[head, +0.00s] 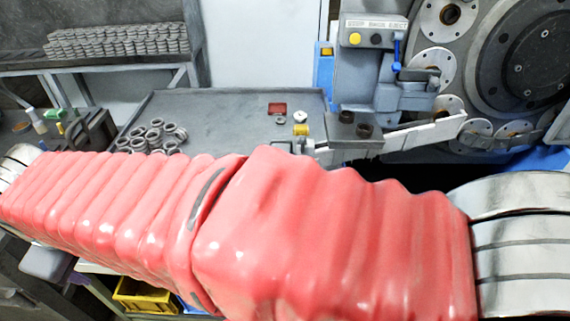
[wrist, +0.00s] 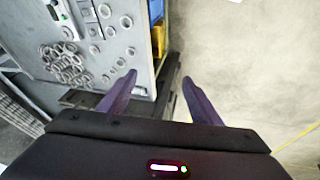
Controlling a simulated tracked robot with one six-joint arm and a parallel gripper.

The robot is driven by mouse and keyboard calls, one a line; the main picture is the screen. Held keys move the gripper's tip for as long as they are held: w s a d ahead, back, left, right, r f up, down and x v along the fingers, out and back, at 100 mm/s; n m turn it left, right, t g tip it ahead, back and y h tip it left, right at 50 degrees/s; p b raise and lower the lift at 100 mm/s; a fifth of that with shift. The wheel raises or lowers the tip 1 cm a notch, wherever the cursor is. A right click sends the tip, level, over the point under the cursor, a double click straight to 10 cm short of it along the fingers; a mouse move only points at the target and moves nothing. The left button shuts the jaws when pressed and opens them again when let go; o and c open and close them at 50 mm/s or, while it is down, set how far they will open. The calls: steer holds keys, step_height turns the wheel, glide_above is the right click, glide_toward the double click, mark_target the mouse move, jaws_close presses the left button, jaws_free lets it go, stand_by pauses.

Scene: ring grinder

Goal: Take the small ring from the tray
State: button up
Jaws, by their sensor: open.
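The grey tray (head: 225,125) is a flat top with a raised rim, in the middle of the head view. Several small metal rings (head: 150,134) lie in a loose pile at its left front. In the wrist view the small rings (wrist: 62,66) lie at upper left on the tray (wrist: 117,58). My gripper (wrist: 160,76) shows two purple fingers, apart, with nothing between them. The fingers appear near the tray's edge, to the right of the rings, with floor behind the right finger. The head view does not show my gripper.
The grinder (head: 500,60) stands beyond. Stacked rings (head: 120,40) fill a back-left shelf. My red-sleeved arm covers the foreground. The tray's middle is clear.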

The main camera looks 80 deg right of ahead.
steer(key=w+d+f+n+g+h, duration=0.1)
steer(key=w+d+f+g+h, duration=0.15)
steer(key=d, duration=0.95)
steer(key=w+d+f+n+g+h, duration=0.1)
steer(key=d+f+g, duration=0.25)
steer(key=d, duration=0.85)
steer(key=w+d+f+n+g+h, duration=0.15)
steer(key=d+f, duration=0.25)
steer(key=d, duration=0.7)
steer(key=s+d+f+n+g, duration=0.1)
steer(key=s+d+f+g, duration=0.1)
steer(key=s+d+f, duration=0.2)
steer(key=s+d+f+n+g+h, duration=0.1)
steer(key=s+d+f, duration=0.3)
steer(key=d+f, duration=0.5)
steer(key=s+d+f+n+g+h, duration=0.1)
steer(key=d+f, duration=0.5)
steer(key=d, duration=0.6)
steer(key=shift+s+d+f+n+g, duration=0.1)
steer(key=shift+s+n+g, duration=0.4)
steer(key=shift+s, duration=0.4)
steer(key=shift+s+d+f+n+g, duration=0.1)
steer(key=shift+s+n+g, duration=0.15)
steer(key=shift+s+g, duration=0.55)
steer(key=shift+s+f, duration=0.1)
steer(key=shift+s, duration=0.15)
steer(key=shift+d, duration=0.1)
